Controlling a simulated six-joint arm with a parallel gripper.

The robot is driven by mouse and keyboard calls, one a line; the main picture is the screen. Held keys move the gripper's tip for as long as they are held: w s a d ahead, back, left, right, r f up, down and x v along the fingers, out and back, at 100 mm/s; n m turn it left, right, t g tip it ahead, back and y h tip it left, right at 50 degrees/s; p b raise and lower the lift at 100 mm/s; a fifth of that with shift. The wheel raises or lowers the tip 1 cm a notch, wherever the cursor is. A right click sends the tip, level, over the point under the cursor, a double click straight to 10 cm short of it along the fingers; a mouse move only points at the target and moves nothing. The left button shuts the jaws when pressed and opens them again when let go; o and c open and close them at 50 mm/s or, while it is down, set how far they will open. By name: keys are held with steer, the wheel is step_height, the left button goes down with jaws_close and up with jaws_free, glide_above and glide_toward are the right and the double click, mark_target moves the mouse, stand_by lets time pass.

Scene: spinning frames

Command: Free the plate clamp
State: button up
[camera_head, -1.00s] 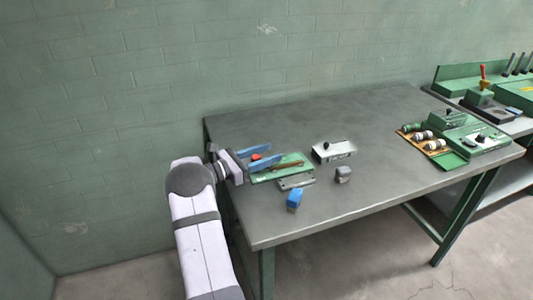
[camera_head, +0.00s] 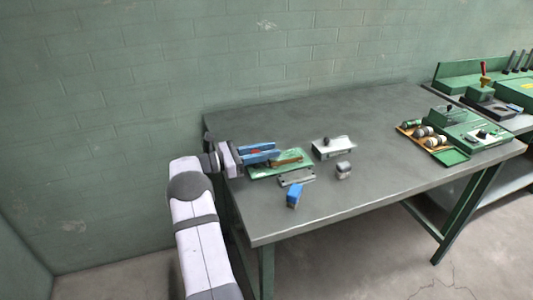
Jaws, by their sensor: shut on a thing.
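The plate clamp is a green base (camera_head: 306,157) lying at the left part of the table, with a brown bar (camera_head: 288,161) across it. A red part (camera_head: 262,151), apparently the clamp's handle, shows between my gripper's blue fingers. My gripper (camera_head: 275,154) reaches in from the left, low over the base's left side, and is shut on the red part. The fingers hide much of the base's left end and how the red part joins it. A flat grey plate (camera_head: 297,178) lies along the base's front edge.
A silver box with a black knob (camera_head: 333,148) stands right of the clamp. A green case (camera_head: 478,134) and a tray of cylinders (camera_head: 420,134) sit at right. The table's middle is clear.

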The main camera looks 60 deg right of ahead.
steer(key=shift+s+a+r+m+g+y+b, duration=0.1)
steer(key=shift+m+g+y+b, duration=0.2)
steer(key=shift+m+g+y, duration=0.15)
steer(key=shift+a+m+g+y+b, duration=0.1)
steer(key=shift+m+g+y+b, duration=0.25)
steer(key=shift+m+y, duration=0.15)
steer(key=shift+s+a+y, duration=0.1)
steer(key=shift+y, duration=0.35)
steer(key=o, duration=1)
steer(key=shift+o, duration=0.2)
step_height(320, 180, up, 10)
